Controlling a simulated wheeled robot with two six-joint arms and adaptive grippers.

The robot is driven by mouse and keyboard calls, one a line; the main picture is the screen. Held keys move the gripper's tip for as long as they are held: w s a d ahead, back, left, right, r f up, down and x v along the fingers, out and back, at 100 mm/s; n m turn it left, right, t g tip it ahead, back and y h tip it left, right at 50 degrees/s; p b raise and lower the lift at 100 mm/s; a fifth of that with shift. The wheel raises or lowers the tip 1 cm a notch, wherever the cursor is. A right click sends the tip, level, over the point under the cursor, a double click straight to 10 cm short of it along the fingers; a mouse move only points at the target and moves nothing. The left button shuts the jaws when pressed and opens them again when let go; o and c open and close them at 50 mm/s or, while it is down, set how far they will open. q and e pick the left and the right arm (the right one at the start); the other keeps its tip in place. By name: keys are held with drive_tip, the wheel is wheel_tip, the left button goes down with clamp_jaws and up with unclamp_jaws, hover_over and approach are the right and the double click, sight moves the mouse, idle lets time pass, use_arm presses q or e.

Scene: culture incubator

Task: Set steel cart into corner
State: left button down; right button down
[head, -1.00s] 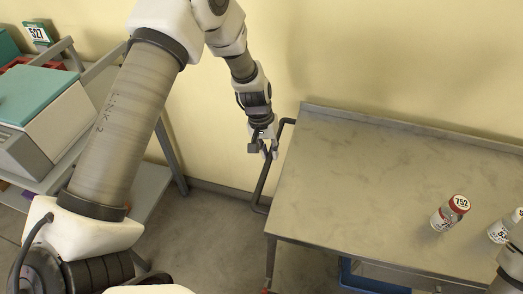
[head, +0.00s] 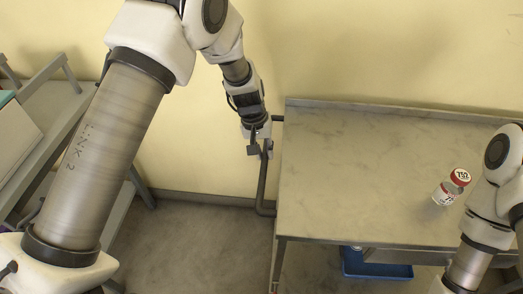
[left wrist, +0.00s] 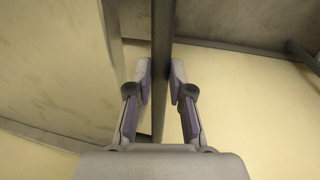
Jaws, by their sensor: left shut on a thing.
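The steel cart (head: 350,170) has a grey worn top with a raised rim along its back edge, close to the yellow wall. Its dark tubular handle (head: 262,190) is at its left end. My left gripper (head: 260,150) is shut on the handle. In the left wrist view, its two fingers (left wrist: 162,80) stand on either side of the dark handle bar (left wrist: 161,45). My right arm comes down over the cart's right part, and its gripper is outside the picture.
A blue bin (head: 375,266) is under the top. A grey shelf cart (head: 60,100) stands at the left. Bare floor (head: 190,245) lies between the two carts.

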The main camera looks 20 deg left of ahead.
use_arm(q)
drive_tip(key=c, duration=1.3)
unclamp_jaws()
drive_tip(key=shift+o, duration=1.2)
drive_tip(key=shift+w+d, duration=0.15)
drive_tip(key=shift+d, duration=0.2)
drive_tip(key=shift+a+r, duration=0.2)
drive_tip(key=shift+r, duration=0.05)
wheel_tip(320, 180, up, 11)
drive_tip(key=a, duration=0.2)
drive_tip(key=shift+s, duration=0.2)
